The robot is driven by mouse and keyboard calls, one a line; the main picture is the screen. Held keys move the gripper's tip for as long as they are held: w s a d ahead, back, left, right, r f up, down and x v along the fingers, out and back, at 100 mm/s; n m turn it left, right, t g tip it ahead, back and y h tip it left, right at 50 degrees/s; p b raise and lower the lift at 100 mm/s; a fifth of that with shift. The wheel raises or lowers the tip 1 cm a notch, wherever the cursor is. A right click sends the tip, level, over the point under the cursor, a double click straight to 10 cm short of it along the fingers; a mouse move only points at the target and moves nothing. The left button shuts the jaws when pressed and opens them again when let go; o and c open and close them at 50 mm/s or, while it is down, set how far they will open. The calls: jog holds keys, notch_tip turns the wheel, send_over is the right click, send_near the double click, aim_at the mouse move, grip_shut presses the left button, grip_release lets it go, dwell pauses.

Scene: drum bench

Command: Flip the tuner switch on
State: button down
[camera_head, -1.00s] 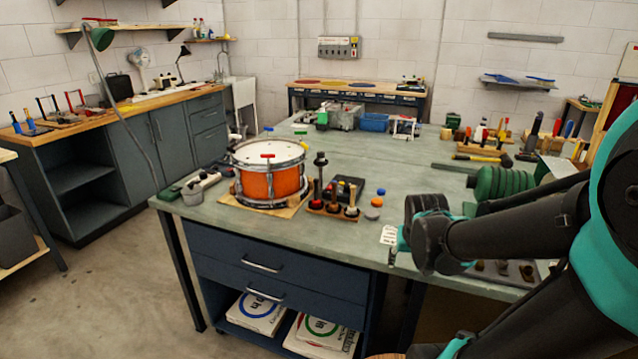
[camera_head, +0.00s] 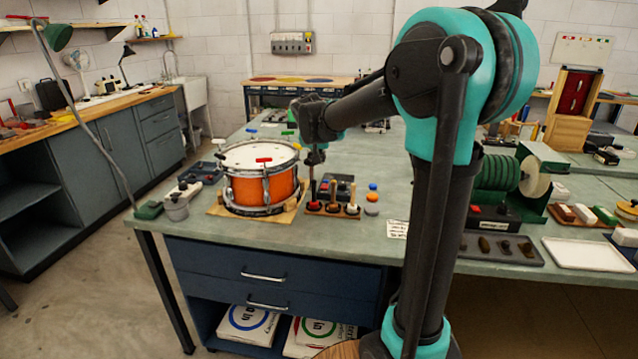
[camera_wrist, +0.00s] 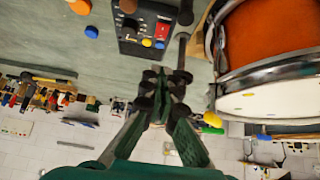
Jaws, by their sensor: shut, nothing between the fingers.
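A dark box with a red rocker switch (camera_wrist: 162,29) and coloured buttons, likely the tuner (camera_wrist: 137,22), shows upside down at the top of the wrist view. In the head view a black box (camera_head: 343,181) sits on the bench right of the orange drum (camera_head: 258,190), partly behind small tools. The switch's position is too small to tell. My gripper (camera_head: 315,158) is over the bench between the drum and the box. In the wrist view its fingers (camera_wrist: 166,82) are together and empty, apart from the switch as far as I can tell.
The drum also rises close on the right in the wrist view (camera_wrist: 262,50). A wooden rack (camera_head: 333,209) of upright tools stands before the box. Coloured knobs (camera_head: 372,197) lie to its right. A green spool (camera_head: 492,177) stands farther right. The bench front (camera_head: 300,240) is clear.

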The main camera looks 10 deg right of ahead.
send_over(324, 187)
jog(key=s, duration=0.1)
jog(key=f, duration=0.8)
jog(key=shift+a+f, duration=0.1)
jog(key=shift+a, duration=0.1)
jog(key=shift+s+a+f, duration=0.1)
jog(key=shift+s+f, duration=0.05)
jog(key=shift+f, duration=0.45)
jog(key=shift+s+f, duration=0.15)
jog(key=shift+f, duration=0.4)
jog(key=shift+s+f, duration=0.1)
jog(key=shift+f, duration=0.6)
jog(key=shift+s+a+f, duration=0.1)
jog(key=shift+f, duration=0.35)
jog(key=shift+r, duration=0.2)
jog(key=shift+r, duration=0.6)
